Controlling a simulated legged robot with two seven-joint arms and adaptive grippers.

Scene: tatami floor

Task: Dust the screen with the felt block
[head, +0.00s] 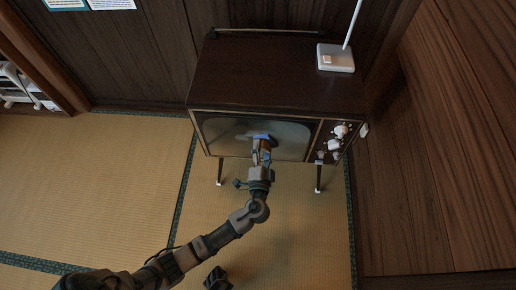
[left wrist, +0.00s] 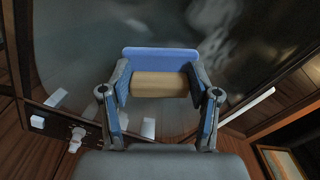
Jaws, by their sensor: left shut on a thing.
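The felt block shows in the left wrist view as a tan wooden grip (left wrist: 160,84) with a blue felt pad (left wrist: 160,57) on its far side. My left gripper (head: 263,146) is shut on the wooden part, with one finger at each end. It also shows in the left wrist view (left wrist: 160,88). The felt is at the middle of the old television's grey screen (head: 288,137); I cannot tell whether it touches the glass. Pale hazy patches (left wrist: 225,40) show on the screen. The arm and gripper hide part of the screen's lower middle.
The dark wooden television (head: 275,80) stands on thin legs on tatami (head: 105,190). Its knobs (head: 337,140) are right of the screen. A white antenna base (head: 335,57) sits on top. Wood panelling (head: 450,150) is close on the right; open tatami lies left.

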